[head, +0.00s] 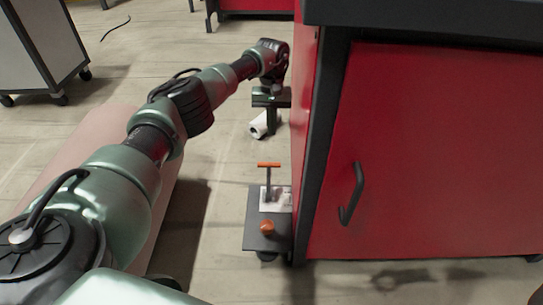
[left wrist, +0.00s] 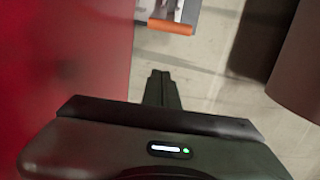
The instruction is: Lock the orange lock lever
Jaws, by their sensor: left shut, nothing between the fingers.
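An orange bar (head: 268,164) tops a thin upright dark post on a low dark platform (head: 252,205) beside the red cabinet. I take this bar to be the lock lever. An orange knob (head: 267,227) sits nearer on the same platform. My left gripper (head: 271,130) points down beside the cabinet, beyond the bar and apart from it. In the left wrist view its fingers (left wrist: 161,76) are together and empty. An orange part (left wrist: 171,27) shows at the top edge there, partly cut off and clear of the fingertips. My right gripper is out of view.
The red cabinet (head: 430,150) with a dark handle (head: 352,195) stands close to the right of my left arm. A white roll-like object (head: 259,126) shows behind the gripper. Bare floor lies left of the platform. A grey cart (head: 40,45) is at far left.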

